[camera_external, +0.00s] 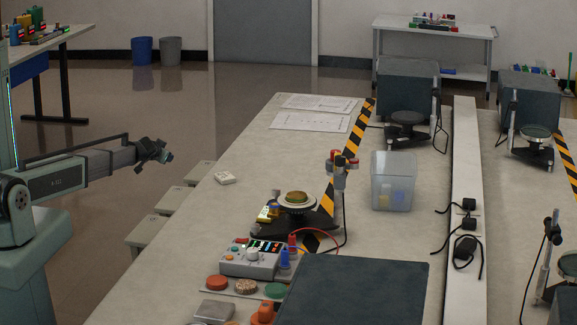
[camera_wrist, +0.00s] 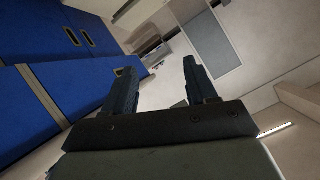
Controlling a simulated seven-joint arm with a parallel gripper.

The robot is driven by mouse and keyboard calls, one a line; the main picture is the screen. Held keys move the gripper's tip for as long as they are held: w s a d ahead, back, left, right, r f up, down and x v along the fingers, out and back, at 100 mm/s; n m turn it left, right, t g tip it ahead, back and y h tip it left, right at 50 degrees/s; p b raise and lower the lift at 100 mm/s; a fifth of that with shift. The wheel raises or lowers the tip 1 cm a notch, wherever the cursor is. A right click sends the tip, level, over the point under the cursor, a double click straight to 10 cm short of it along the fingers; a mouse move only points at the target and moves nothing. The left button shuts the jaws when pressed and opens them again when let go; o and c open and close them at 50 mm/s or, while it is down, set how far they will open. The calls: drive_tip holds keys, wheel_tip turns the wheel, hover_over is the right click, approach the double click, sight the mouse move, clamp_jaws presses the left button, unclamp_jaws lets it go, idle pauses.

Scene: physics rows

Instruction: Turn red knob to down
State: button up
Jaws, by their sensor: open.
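A grey control box (camera_external: 252,258) with a white round knob and coloured buttons stands near the front of the long bench. I cannot make out for certain which part is the red knob. A red round disc (camera_external: 217,283) lies just in front of the box, and a red-topped post (camera_external: 292,241) stands at its right. My gripper (camera_external: 162,152) is at the left, in the air beyond the bench's left edge, well apart from the box. In the wrist view my gripper (camera_wrist: 160,70) has its two fingers apart with nothing between them. The box is not seen in the wrist view.
The long bench (camera_external: 240,205) has free room at its left middle. A black stand with a round plate (camera_external: 297,200) is behind the box. A clear bin (camera_external: 393,181) stands further right. A dark grey panel (camera_external: 350,290) fills the front. Stools (camera_external: 170,200) line the left side.

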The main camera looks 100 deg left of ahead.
drive_tip(key=a+r+y, duration=0.1)
drive_tip(key=a+r, duration=0.3)
drive_tip(key=r, duration=0.3)
drive_tip(key=a+r+y, duration=0.1)
drive_tip(key=a+r, duration=0.2)
drive_tip(key=r, duration=0.5)
drive_tip(key=w+d+r+n+h, duration=0.1)
drive_tip(key=w+d+r, duration=0.15)
drive_tip(key=w, duration=0.95)
drive_tip(key=w+d+r+n+h, duration=0.15)
drive_tip(key=w+r, duration=0.25)
drive_tip(key=w, duration=0.7)
drive_tip(key=m+t+h, duration=0.2)
drive_tip(key=t+h, duration=0.1)
drive_tip(key=h, duration=0.5)
approach(335, 151)
drive_tip(key=x, duration=0.8)
drive_tip(key=shift+w+a+f, duration=0.15)
drive_tip(key=shift+a+f, duration=0.05)
drive_tip(key=shift+f, duration=0.15)
